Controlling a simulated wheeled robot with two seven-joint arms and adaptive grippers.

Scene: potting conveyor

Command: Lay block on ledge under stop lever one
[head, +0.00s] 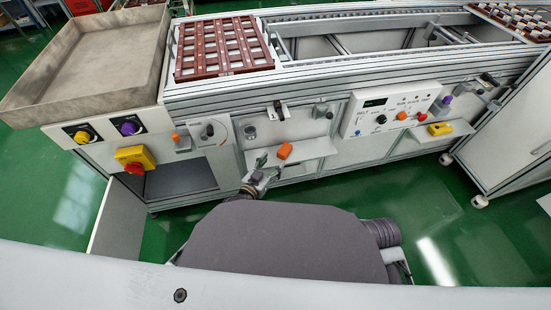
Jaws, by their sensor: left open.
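An orange block (284,151) lies at the left part of the pale ledge (315,148) on the conveyor's front panel. A small dark-tipped lever (279,110) is mounted on the panel above that ledge, and another lever-like fitting (322,110) is to its right. I cannot read which is numbered one. My left gripper (264,164) is open and empty, just left of and below the orange block, with its fingers near the ledge's left end. It looks apart from the block. My right gripper is not in view.
A second ledge (455,129) at the right holds a yellow block (440,128). A control box (388,113) with knobs sits between. At the left are a yellow-and-red switch (134,158) and a grey tray (95,60). A brown crate (222,45) sits on the conveyor.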

